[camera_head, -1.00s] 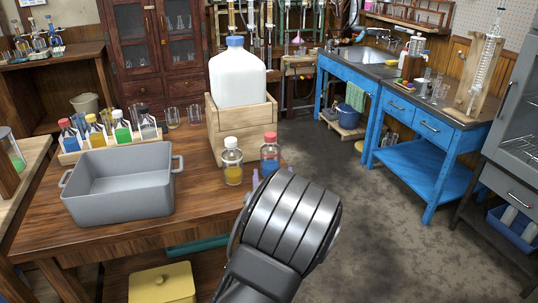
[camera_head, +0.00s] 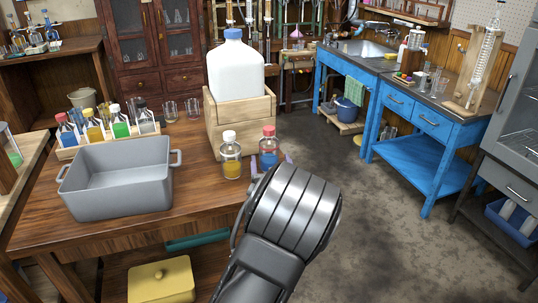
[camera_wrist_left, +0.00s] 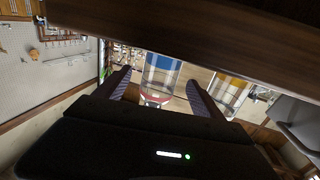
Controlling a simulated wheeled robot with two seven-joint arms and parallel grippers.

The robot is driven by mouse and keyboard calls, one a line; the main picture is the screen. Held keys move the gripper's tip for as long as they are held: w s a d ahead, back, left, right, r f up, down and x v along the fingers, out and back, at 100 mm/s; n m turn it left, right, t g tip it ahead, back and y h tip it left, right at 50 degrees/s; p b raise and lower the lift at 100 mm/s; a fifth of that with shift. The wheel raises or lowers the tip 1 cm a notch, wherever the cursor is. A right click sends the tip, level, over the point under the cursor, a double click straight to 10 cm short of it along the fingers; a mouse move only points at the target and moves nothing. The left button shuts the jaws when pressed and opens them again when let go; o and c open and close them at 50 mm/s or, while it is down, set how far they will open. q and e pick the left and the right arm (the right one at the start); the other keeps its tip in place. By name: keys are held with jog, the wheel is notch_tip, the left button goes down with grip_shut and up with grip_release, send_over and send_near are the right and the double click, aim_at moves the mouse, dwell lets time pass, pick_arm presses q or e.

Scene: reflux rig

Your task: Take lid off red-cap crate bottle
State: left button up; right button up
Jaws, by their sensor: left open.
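The red-cap bottle (camera_head: 268,152) with blue liquid stands upright on the wooden table, near the front right corner of the wooden crate (camera_head: 240,138). Its red cap (camera_head: 269,131) is on. My left gripper (camera_head: 271,165) is open at the bottle, coming from the near right, and my wrist hides part of it. In the left wrist view, which looks upside down, the bottle (camera_wrist_left: 162,72) shows between the two spread fingers (camera_wrist_left: 158,82), its cap (camera_wrist_left: 155,99) towards the palm. I cannot tell whether a finger touches it. My right gripper is out of view.
A white-cap bottle (camera_head: 230,160) with yellow liquid stands close to the left. A large white jug (camera_head: 235,70) sits in the crate. A grey tub (camera_head: 115,180) and a rack of several bottles (camera_head: 70,152) are further left. Open floor lies right of the table.

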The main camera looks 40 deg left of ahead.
aim_at(269, 127)
pick_arm(q)
jog(key=x, duration=0.5)
jog(key=shift+a, duration=0.1)
jog(key=shift+c, duration=0.5)
jog(key=c, duration=1.6)
jog(key=shift+r, duration=0.15)
notch_tip(269, 127, up, 10)
jog(key=shift+f+p, duration=0.1)
jog(key=shift+p, duration=0.75)
